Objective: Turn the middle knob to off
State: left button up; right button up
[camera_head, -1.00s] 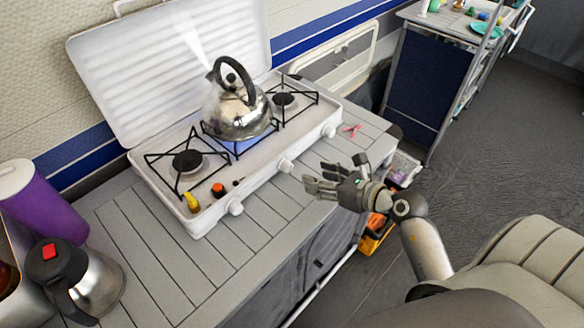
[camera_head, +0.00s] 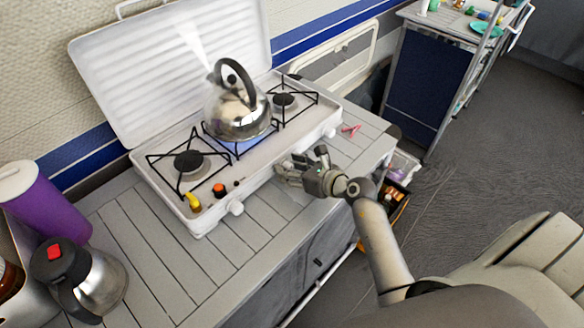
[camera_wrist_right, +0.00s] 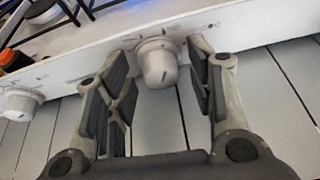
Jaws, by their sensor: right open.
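The white camping stove (camera_head: 215,215) stands on the slatted counter with its lid up. The middle knob (camera_wrist_right: 157,65) is white and round, on the stove's front face. In the right wrist view it sits between the fingertips of my right gripper, with a gap on each side. In the head view my right gripper (camera_head: 296,168) hides this knob at the stove front; its fingers are open and empty. A steel kettle (camera_head: 236,118) sits on the middle burner over a blue flame (camera_head: 245,146), with steam rising. My left gripper is out of view.
The left knob (camera_head: 236,208) and right knob (camera_head: 331,131) are on the same front face. A steel jug (camera_head: 98,278) and a purple container (camera_head: 45,210) stand at left. A pink item (camera_head: 351,130) lies right of the stove. The front counter is clear.

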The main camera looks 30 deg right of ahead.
jog(key=shift+c, duration=0.3)
jog(key=c, duration=1)
jog(key=shift+d+m+y+p, duration=0.1)
jog(key=shift+m+y+p, duration=0.4)
jog(key=shift+m+p, duration=0.1)
jog(key=shift+d+m+g+y, duration=0.1)
jog(key=shift+m+g+y, duration=0.2)
jog(key=shift+m, duration=0.2)
jog(key=shift+d+f+m+y, duration=0.1)
jog(key=shift+f+m+y, duration=0.1)
jog(key=shift+m+y, duration=0.8)
jog(key=shift+m+y+b, duration=0.6)
jog(key=shift+m+b, duration=0.05)
jog(key=shift+m, duration=0.75)
